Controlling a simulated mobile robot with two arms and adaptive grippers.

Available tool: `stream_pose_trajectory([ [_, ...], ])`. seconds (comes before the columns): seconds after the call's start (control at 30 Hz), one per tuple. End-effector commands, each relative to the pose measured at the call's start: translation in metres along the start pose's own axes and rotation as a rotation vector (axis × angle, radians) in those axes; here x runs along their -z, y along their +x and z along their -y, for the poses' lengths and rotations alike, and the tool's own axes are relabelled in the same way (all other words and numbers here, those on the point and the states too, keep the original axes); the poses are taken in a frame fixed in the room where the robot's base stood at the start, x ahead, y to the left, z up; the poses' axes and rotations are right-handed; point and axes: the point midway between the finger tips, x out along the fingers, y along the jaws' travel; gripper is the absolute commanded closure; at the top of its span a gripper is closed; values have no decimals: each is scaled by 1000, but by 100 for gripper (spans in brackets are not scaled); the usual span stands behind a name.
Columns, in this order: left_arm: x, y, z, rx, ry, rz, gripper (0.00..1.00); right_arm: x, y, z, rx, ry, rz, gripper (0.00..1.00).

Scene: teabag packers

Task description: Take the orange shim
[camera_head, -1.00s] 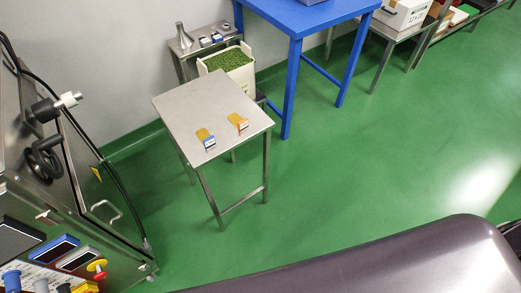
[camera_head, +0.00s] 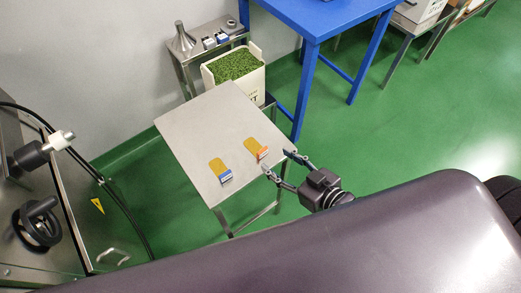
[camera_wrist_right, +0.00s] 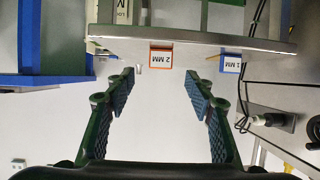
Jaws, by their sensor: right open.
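The orange shim (camera_head: 262,154) lies near the right edge of the small steel table (camera_head: 200,120), with a tan strip and an orange end block. In the right wrist view the orange block (camera_wrist_right: 161,57), marked "2 MM", shows at the table edge, ahead of and between the fingers. My right gripper (camera_head: 277,161) is open, just off the table's right edge, its fingertips close to the orange block. In the right wrist view the open fingers (camera_wrist_right: 160,78) are empty. My left gripper is not in view.
A similar blue shim (camera_head: 225,176), marked "1 MM" in the wrist view (camera_wrist_right: 231,64), lies left of the orange one. Behind stand a bin of green granules (camera_head: 235,67) and a blue table (camera_head: 310,20). A steel machine (camera_head: 40,210) stands at the left.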

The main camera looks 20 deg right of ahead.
Motion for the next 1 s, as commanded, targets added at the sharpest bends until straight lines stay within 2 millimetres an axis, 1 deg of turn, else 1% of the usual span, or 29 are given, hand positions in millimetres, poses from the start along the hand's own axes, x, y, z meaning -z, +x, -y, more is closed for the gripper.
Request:
stream_pose_trajectory([
  [0.1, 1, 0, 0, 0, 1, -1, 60, 0, 13, 0, -1, 1, -1, 51],
  [0.27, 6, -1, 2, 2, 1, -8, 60, 1, 26, 0, -1, 0, -1, 51],
  [0.4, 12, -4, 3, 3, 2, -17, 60, 3, 44, 1, -2, 2, -2, 51],
  [0.5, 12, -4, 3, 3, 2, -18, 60, 3, 58, 1, -2, 0, -1, 51],
  [0.6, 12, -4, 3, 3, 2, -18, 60, 2, 68, 1, -1, -1, 1, 51],
  [0.7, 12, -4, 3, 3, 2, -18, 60, 2, 71, 2, -1, -1, 1, 51],
  [0.9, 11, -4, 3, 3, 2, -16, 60, 1, 71, 2, -1, -1, 2, 51],
  [1.0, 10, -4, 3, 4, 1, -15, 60, 1, 71, 2, -1, -1, 2, 62],
])
